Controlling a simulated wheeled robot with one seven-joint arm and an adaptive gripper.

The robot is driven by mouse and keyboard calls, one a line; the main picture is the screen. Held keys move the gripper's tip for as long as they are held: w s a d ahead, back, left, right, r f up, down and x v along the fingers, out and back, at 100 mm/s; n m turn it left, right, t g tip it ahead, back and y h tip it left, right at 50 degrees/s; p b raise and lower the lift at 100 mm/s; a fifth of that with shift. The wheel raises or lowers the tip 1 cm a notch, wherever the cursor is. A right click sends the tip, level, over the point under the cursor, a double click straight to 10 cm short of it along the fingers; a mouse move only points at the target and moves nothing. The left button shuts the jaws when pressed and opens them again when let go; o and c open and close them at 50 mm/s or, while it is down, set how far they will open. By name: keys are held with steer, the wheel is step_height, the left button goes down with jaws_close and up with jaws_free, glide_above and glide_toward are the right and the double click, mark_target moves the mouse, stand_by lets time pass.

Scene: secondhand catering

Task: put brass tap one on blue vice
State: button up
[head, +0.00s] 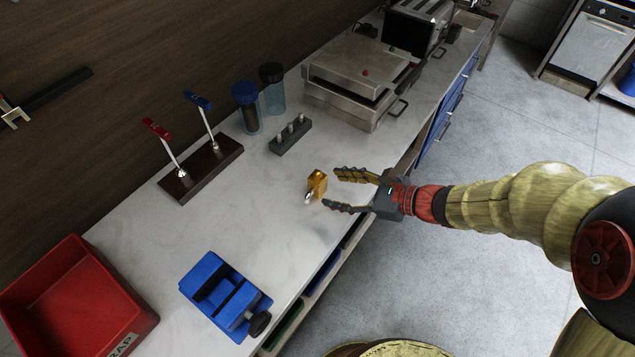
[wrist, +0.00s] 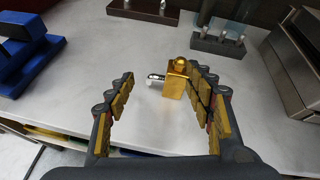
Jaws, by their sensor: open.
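The brass tap (head: 317,184) stands on the pale countertop, a small golden block with a round knob on top and a silver spout on one side. In the wrist view the tap (wrist: 175,80) is ahead of the fingertips, nearer the right finger; whether that finger touches it I cannot tell. My gripper (head: 340,190) is open, with its fingers spread and pointing at the tap. The blue vice (head: 223,295) sits on the counter toward the front, with a dark knob at one end. Part of it shows at the left in the wrist view (wrist: 25,50).
A red bin (head: 80,300) stands at the left. A dark stand with red and blue levers (head: 200,170), a grey rack with pegs (head: 290,135), two jars (head: 247,108) and a steel press (head: 355,80) stand farther back. Counter between tap and vice is clear.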

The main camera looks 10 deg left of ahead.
mark_target(322, 178)
steer(key=shift+w+a+f+m+t, duration=0.1)
steer(key=shift+w+f+m+t, duration=0.5)
steer(key=shift+w+f+m, duration=0.55)
steer(key=shift+w+a+f+m, duration=0.1)
steer(key=shift+w+a+m, duration=0.05)
steer(key=shift+w+m, duration=0.1)
steer(key=x, duration=0.2)
steer(key=b+x, duration=0.1)
steer(key=x, duration=0.2)
steer(key=b+x, duration=0.1)
steer(key=x, duration=0.1)
steer(key=shift+w+a, duration=0.2)
steer(key=shift+w, duration=0.1)
steer(key=shift+r, duration=0.25)
jaws_close()
